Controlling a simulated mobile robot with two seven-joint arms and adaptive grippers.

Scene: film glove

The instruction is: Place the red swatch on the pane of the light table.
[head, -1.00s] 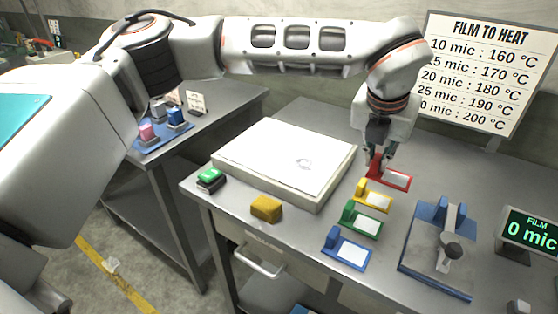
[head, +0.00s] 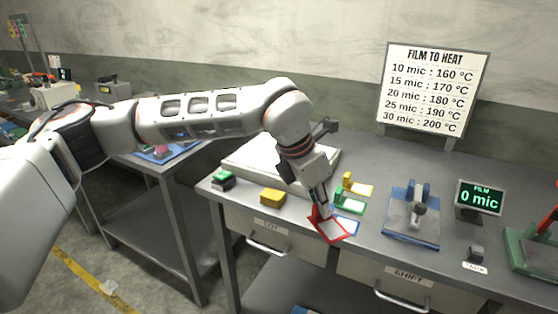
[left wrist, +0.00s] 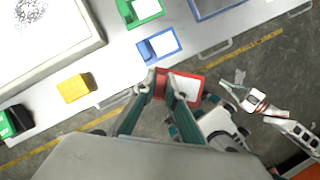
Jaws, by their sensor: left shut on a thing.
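My left gripper (head: 318,205) is shut on the red swatch (head: 330,229), a red frame with a pale window, held tilted at the table's front edge. In the left wrist view the red swatch (left wrist: 188,84) shows between the fingertips (left wrist: 164,84), with floor behind it. The light table (head: 241,157) is a pale box with a white pane, partly hidden behind my left arm in the head view. Its corner and pane (left wrist: 60,25) show at the upper left of the left wrist view. My right gripper is not in the head view.
Yellow (head: 360,188), green (head: 351,205) and blue (head: 347,227) swatches lie right of the light table. A yellow block (head: 272,197) and a green-topped block (head: 222,180) lie before it. A blue clamp device (head: 412,217) and film display (head: 479,198) stand farther right.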

